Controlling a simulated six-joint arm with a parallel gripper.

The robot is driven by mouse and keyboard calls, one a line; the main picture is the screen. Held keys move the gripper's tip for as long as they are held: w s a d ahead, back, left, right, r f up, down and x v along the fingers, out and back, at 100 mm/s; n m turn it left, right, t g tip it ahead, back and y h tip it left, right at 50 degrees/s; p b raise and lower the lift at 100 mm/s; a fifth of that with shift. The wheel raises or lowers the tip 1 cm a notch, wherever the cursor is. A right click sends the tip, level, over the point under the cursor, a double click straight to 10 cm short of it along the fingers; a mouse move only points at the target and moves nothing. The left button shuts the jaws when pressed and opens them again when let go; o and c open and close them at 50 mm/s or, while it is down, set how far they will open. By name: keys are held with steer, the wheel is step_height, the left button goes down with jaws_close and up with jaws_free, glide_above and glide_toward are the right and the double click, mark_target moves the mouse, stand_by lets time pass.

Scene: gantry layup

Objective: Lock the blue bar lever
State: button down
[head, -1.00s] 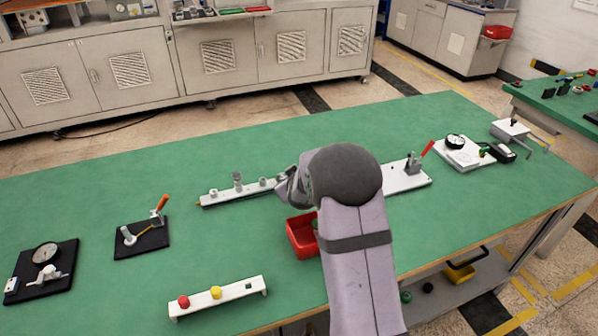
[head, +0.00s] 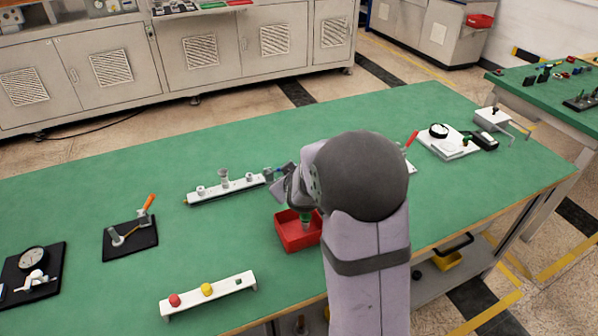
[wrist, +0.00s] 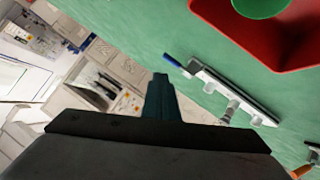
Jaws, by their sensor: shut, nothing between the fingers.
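A blue handle (head: 281,170), which looks like the blue bar lever, shows at the right end of a white rail (head: 232,190) with several grey fittings. My gripper is just in front of that end in the head view, and my arm hides part of it. In the wrist view the blue handle (wrist: 173,60) sticks out from the near end of the rail (wrist: 232,95). My gripper (wrist: 160,78) is shut and empty, its dark fingers apart from the handle in the picture. Whether they touch cannot be told from the head view.
A red tray (head: 290,236) with a green round thing (wrist: 260,6) stands in front of the rail.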

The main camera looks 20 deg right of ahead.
steer(key=shift+s+r, duration=0.45)
steer(key=shift+s, duration=0.3)
steer(key=shift+s+r, duration=0.5)
steer(key=shift+s, duration=0.2)
steer(key=shift+s+r, duration=0.45)
steer(key=shift+s, duration=0.3)
steer(key=s+a+m+g+y+p, duration=0.1)
steer(key=s+a+g+p, duration=0.2)
steer(key=s, duration=0.6)
steer(key=s+a+m+g+y+p, duration=0.1)
steer(key=s+a+g+p, duration=0.2)
steer(key=s, duration=0.6)
steer(key=s+a+f+m+g+y+p, duration=0.1)
steer(key=s+a+g+p, duration=0.2)
steer(key=s, duration=0.6)
steer(key=a+g, duration=0.2)
steer(key=a, duration=0.1)
steer(key=shift+s+a+y, duration=0.15)
steer(key=shift+s+y, duration=0.15)
steer(key=shift+s, duration=0.1)
